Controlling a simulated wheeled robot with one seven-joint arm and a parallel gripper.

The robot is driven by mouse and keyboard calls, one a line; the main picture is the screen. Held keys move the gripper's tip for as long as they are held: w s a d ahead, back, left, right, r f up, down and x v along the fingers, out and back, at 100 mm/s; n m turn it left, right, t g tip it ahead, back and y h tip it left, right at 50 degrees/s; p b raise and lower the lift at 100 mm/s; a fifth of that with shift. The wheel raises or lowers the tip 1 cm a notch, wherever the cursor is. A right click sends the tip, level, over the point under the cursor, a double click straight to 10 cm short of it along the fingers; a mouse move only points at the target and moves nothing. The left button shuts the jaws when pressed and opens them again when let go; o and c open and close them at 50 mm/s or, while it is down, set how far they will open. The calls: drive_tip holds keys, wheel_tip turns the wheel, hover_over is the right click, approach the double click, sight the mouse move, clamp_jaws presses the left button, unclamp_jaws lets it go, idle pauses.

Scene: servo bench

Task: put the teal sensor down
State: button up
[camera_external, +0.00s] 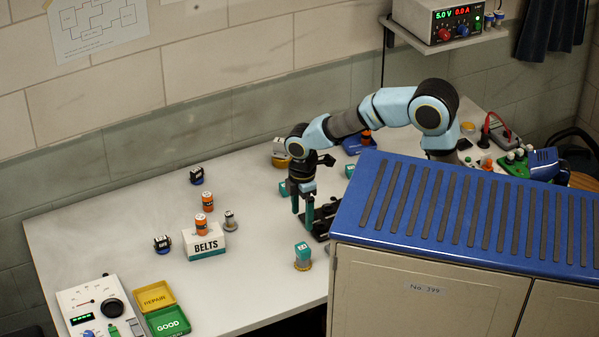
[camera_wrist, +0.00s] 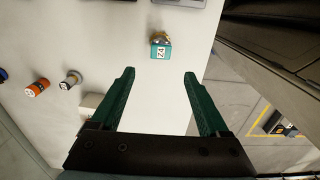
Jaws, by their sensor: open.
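A teal sensor (camera_external: 303,250) with a white label stands on a brassy round base on the white bench, left of the blue-topped cabinet. In the wrist view the teal sensor (camera_wrist: 161,51) lies beyond the fingertips, apart from them. My gripper (camera_external: 302,211) points down above the bench, behind that sensor in the outside view. In the wrist view my gripper (camera_wrist: 160,74) has its two green fingers wide apart with nothing between them. Another teal piece (camera_external: 283,188) shows just left of my gripper; part of it is hidden.
A BELTS box (camera_external: 205,253) has orange cylinders (camera_external: 202,224) by it. Yellow REPAIR (camera_external: 155,297) and green GOOD (camera_external: 167,321) trays lie front left, beside a meter panel (camera_external: 95,308). The cabinet (camera_external: 430,290) blocks the right front.

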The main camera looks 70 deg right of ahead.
drive_tip(key=s+a+f+m+t, duration=0.1)
drive_tip(key=s+f+m, duration=0.7)
drive_tip(key=s+m, duration=0.2)
drive_tip(key=shift+s+a+f+t, duration=0.2)
drive_tip(key=shift+s+a+t, duration=0.1)
drive_tip(key=shift+s+a, duration=0.15)
